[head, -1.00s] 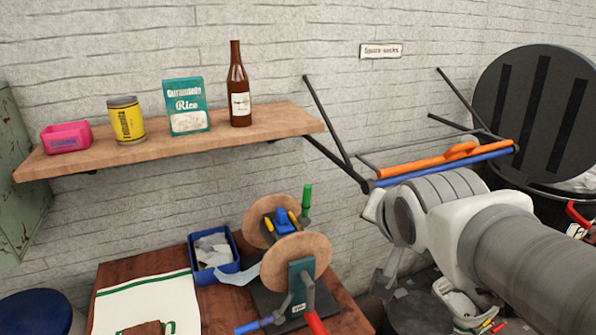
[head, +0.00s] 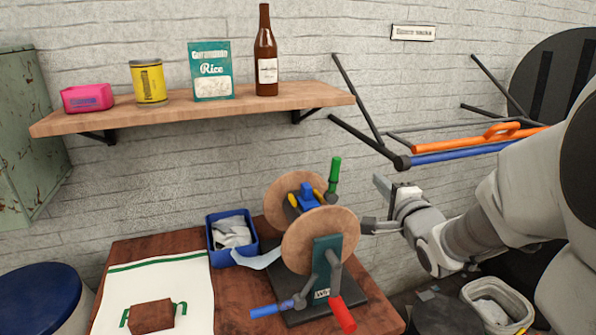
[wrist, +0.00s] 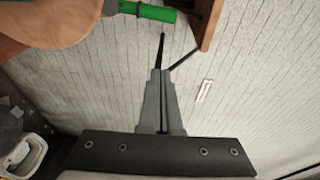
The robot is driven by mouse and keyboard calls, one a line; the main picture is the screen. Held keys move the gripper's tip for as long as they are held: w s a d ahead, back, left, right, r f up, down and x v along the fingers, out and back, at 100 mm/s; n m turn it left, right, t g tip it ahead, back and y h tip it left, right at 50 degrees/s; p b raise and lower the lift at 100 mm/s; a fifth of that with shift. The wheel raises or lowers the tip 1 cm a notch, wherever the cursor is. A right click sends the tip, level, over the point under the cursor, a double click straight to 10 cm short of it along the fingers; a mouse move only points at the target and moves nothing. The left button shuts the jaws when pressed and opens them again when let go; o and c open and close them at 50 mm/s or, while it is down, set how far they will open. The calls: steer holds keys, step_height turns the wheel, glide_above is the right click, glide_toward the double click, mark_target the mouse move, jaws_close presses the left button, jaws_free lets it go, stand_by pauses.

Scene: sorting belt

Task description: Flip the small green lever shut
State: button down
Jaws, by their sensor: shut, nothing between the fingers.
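The small green lever (head: 334,174) stands nearly upright at the back right of a reel device with two wooden discs (head: 318,240). Its green handle (wrist: 150,11) also shows at the top of the wrist view, lying across the picture. My gripper (head: 366,226) is shut and empty. In the head view it points left, close to the right edge of the front disc, lower than the green handle. In the wrist view its fingertips (wrist: 160,72) are together, and a gap shows between them and the handle. The lever's lower end is partly hidden by the front disc.
The device also bears a red lever (head: 342,314), a blue lever (head: 264,311) and a blue part (head: 307,196) between the discs. A blue bin (head: 215,259) stands left of it.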

mark_target(335, 178)
steer(key=shift+w+a+f+m+y+b, duration=0.1)
steer(key=shift+w+f+m+y+b, duration=0.1)
steer(key=shift+f, duration=0.3)
steer(key=shift+w+a+f+m+y+b, duration=0.1)
steer(key=shift+w+f+m, duration=0.1)
steer(key=shift+f, duration=0.3)
steer(key=shift+d, duration=0.1)
steer(key=w+a, duration=0.5)
steer(key=w, duration=0.3)
steer(key=shift+r, duration=0.15)
steer(key=shift+a+b, duration=0.1)
steer(key=shift+b, duration=0.45)
steer(key=shift+a+n, duration=0.15)
steer(key=shift+n, duration=0.35)
